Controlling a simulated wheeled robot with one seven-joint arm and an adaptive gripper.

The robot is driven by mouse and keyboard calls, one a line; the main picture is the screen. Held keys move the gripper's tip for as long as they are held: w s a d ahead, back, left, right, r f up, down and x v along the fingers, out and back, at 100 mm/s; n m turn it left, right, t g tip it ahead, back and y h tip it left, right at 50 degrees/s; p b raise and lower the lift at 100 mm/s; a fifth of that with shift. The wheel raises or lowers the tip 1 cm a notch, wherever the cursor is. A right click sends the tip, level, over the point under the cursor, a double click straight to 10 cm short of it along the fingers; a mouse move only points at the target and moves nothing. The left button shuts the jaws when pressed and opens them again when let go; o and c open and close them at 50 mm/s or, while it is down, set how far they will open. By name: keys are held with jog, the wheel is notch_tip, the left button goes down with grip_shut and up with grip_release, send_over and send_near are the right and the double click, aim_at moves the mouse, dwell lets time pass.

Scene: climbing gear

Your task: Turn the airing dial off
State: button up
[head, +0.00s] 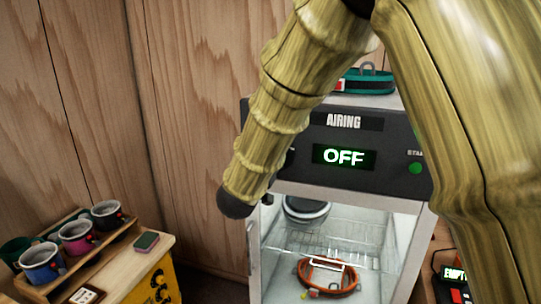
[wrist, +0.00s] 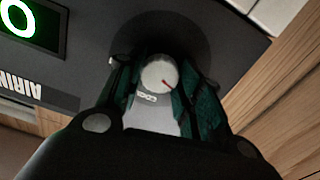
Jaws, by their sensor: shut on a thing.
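The airing cabinet (head: 400,178) has a dark panel labelled AIRING, and its green display (head: 344,156) reads OFF. In the wrist view the airing dial (wrist: 158,74) is a pale round knob with a red pointer mark. My gripper (wrist: 160,85) is shut on the dial, with a dark green finger on each side of it. In the head view my arm hides the dial and the fingers. Part of the display (wrist: 32,25) also shows at the upper left of the wrist view.
The cabinet's glass-fronted inside holds a wire rack (head: 320,243), a dark round item (head: 306,211) and an orange looped item (head: 328,280). A teal strap (head: 368,82) lies on top. Mugs (head: 76,236) stand in a wooden rack at left. A green button (head: 415,168) is on the panel.

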jog(key=shift+f, duration=0.15)
jog(key=o, duration=1)
jog(key=shift+o, duration=0.2)
jog(key=v, duration=0.7)
jog(key=shift+s, duration=0.3)
